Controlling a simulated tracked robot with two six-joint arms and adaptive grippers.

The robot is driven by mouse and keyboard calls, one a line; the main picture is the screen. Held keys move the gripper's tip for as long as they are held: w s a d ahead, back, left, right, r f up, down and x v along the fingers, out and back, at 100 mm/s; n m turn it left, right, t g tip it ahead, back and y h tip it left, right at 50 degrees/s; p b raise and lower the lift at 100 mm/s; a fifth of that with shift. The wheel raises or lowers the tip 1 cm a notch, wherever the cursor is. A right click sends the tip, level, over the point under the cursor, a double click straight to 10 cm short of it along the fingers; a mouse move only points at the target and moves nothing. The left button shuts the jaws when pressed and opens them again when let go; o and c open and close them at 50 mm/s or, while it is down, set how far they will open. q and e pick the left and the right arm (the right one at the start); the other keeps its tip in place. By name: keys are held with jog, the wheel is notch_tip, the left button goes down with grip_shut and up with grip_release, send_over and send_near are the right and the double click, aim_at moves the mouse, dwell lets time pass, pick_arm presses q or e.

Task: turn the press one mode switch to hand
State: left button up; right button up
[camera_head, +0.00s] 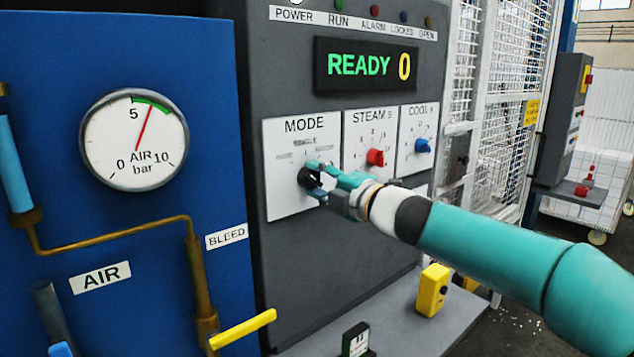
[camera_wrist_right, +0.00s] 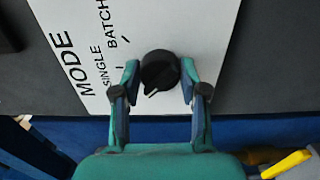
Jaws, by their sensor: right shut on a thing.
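The mode switch is a round black knob (camera_head: 308,177) on the white MODE plate (camera_head: 290,205), on the grey press panel. My right gripper (camera_head: 320,180) is shut on the knob. In the right wrist view the knob (camera_wrist_right: 160,70) sits between the two fingertips of the right gripper (camera_wrist_right: 158,82), and its short white pointer mark faces the lower left of that picture. The words SINGLE and BATCH are readable there; other position labels are hidden or too small. My left gripper is not in view.
A red STEAM knob (camera_head: 375,157) and a blue COOL knob (camera_head: 422,145) are right of the MODE plate. The display (camera_head: 366,66) reads READY 0. An AIR gauge (camera_head: 134,140) is at left. A yellow box (camera_head: 433,290) stands on the ledge below.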

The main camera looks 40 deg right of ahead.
jog(key=shift+w+a+f, duration=0.1)
jog(key=shift+f, duration=0.25)
jog(key=o, duration=0.8)
jog(key=shift+c, duration=0.2)
jog(key=o, duration=0.4)
jog(key=shift+r, duration=0.15)
jog(key=shift+r, duration=0.1)
jog(key=shift+s, duration=0.55)
jog(key=s+d, duration=0.1)
jog(key=s, duration=1)
